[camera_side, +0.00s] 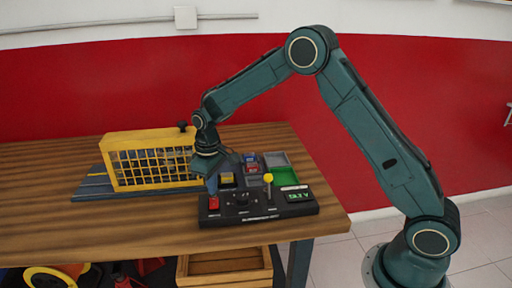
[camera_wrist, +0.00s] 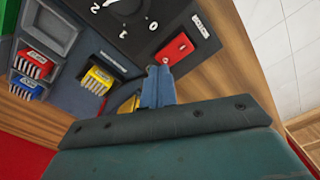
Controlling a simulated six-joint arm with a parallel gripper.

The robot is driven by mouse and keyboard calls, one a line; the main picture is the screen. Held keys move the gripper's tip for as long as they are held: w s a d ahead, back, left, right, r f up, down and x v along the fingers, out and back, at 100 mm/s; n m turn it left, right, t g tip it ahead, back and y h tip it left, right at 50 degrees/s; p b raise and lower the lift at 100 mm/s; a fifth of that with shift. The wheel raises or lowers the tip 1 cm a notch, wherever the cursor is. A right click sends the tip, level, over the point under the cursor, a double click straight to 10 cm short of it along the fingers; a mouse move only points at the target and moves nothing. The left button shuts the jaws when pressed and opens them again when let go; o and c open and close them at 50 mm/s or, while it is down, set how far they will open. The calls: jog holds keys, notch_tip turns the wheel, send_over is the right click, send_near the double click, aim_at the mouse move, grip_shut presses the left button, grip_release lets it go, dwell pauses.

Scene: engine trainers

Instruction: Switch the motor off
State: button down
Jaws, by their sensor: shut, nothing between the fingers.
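A black control box (camera_side: 240,212) stands on the wooden table. A red rocker switch (camera_side: 213,203) sits at its left end, and it also shows in the wrist view (camera_wrist: 176,48) beside a small label. A rotary dial (camera_wrist: 122,8) with number marks is next to it. A lever with a yellow ball (camera_side: 268,178) stands upright on the box. My gripper (camera_side: 212,190) is shut and empty, pointing down just above and behind the red switch. In the wrist view its blue fingertips (camera_wrist: 159,72) are close to the switch's near edge; I cannot tell whether they touch.
A yellow mesh guard (camera_side: 152,160) stands on a blue-grey base to the left. Behind the box is a tray with blue and red blocks (camera_wrist: 33,63), yellow blocks (camera_wrist: 97,79) and a green compartment (camera_side: 284,177). A lit display (camera_side: 298,196) is at the box's right.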

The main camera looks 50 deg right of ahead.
notch_tip(320, 180, up, 6)
jog(key=shift+f, duration=0.2)
dwell(0.7)
jog(key=s+d+r+m+t, duration=0.1)
jog(key=s+d+r+t, duration=0.15)
jog(key=s+r, duration=1.3)
jog(key=s+m+t, duration=0.2)
jog(key=s+t, duration=0.1)
jog(key=s, duration=1.5)
jog(key=shift+f, duration=0.3)
